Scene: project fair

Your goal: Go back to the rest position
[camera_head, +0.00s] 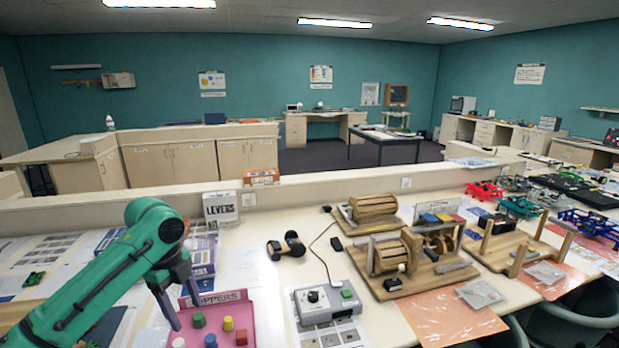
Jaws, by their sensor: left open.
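My left arm comes in from the left, green with a grey gripper (186,314). The gripper points down at the left part of a pink tray (262,325), its two fingers apart. I see nothing between them. The tray holds small coloured pieces: a green one (199,320), a yellow one (228,324), a blue one (210,341) and a red one (241,337). A white piece (178,343) is at the lower edge of the picture. I cannot tell whether the fingers touch the tray. My right gripper is not in view.
A grey control box (326,302) with a knob stands right of the tray. Wooden drum machines (395,252) stand farther right. A white "LEVERS" box (220,208) is near the low partition. A small dark two-wheeled object (286,246) lies mid-table. Papers cover the left side.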

